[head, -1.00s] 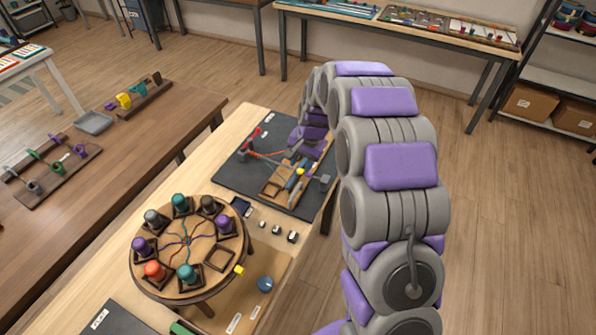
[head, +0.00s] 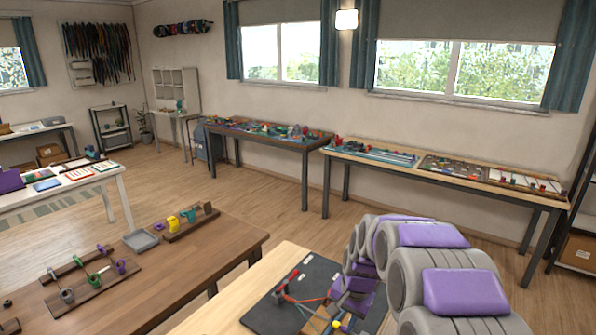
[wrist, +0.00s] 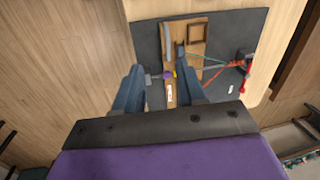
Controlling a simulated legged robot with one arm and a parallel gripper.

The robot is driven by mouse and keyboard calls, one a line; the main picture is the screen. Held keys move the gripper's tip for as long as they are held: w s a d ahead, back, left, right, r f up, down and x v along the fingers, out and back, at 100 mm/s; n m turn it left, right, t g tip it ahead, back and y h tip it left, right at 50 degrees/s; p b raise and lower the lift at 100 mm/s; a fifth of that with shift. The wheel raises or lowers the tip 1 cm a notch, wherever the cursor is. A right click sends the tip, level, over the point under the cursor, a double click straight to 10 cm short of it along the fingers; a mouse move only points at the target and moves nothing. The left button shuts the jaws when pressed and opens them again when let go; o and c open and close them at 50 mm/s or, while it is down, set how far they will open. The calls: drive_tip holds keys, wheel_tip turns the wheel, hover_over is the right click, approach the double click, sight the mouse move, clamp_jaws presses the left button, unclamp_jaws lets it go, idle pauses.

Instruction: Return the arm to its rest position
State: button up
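My gripper (wrist: 159,62) shows in the wrist view with its two dark fingers apart and nothing held between them. It hangs over a dark mat (wrist: 229,60) that carries a wooden tray (wrist: 210,60). In the head view my grey and purple arm arches in from the lower right. Its end points down over the same dark mat (head: 268,318); the fingertips cannot be made out clearly there. The height of the fingers above the tray is hard to tell.
A red-ended tool with cords (wrist: 245,72) lies on the mat. A brown workbench (head: 190,262) with peg racks stands to the left. Long tables (head: 440,172) line the window wall. Open wooden floor (head: 290,222) lies between.

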drive_tip(key=s+d+r+n+g, duration=0.1)
drive_tip(key=s+r+n, duration=0.2)
drive_tip(key=s, duration=1.6)
drive_tip(key=s+r+n+g+h, duration=0.1)
drive_tip(key=s+r+n, duration=0.2)
drive_tip(key=s, duration=1.6)
wheel_tip(320, 180, up, 2)
drive_tip(key=shift+s+d+r+g+h, duration=0.1)
drive_tip(key=shift+s+d+g+h, duration=0.05)
drive_tip(key=shift+d+g+h, duration=0.2)
